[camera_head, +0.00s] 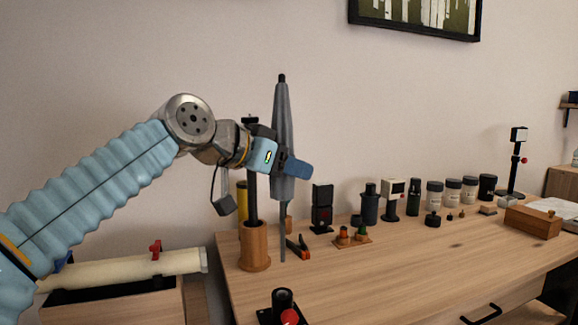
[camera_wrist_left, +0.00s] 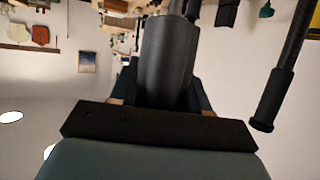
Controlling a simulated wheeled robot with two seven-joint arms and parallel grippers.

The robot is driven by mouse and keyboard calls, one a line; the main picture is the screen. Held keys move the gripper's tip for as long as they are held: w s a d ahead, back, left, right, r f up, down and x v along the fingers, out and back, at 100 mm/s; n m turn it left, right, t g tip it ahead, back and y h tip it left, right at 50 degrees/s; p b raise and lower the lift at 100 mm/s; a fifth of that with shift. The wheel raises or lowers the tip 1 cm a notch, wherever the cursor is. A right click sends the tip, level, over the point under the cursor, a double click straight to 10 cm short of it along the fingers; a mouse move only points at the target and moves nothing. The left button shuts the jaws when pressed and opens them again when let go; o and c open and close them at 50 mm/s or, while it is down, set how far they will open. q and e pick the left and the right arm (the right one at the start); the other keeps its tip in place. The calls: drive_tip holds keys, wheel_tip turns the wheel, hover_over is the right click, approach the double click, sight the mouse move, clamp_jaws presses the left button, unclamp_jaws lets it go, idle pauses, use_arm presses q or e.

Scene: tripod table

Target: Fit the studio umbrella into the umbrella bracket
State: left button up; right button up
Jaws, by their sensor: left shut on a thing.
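The studio umbrella (camera_head: 283,115) is grey, folded and upright, with a dark tip on top and a thin shaft pointing down. My left gripper (camera_head: 284,166) is shut around its lower canopy and holds it near the table's left end. The umbrella also shows in the left wrist view (camera_wrist_left: 168,60) between the jaws. A black socket with a red knob on a dark base, which looks like the umbrella bracket (camera_head: 282,300), stands at the table's front left edge, below and nearer than the umbrella. Its lower part is cut off by the frame. My right gripper is not in view.
A wooden cup (camera_head: 255,248) with a dark pole stands just left of the umbrella's shaft. Red-handled pliers (camera_head: 299,247) lie to its right. Several jars, small devices and a wooden box (camera_head: 532,221) line the table's back and right. The table's middle front (camera_head: 420,275) is clear.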

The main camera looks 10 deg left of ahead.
sight(281, 231)
use_arm(q)
drive_tip(key=shift+s, duration=0.1)
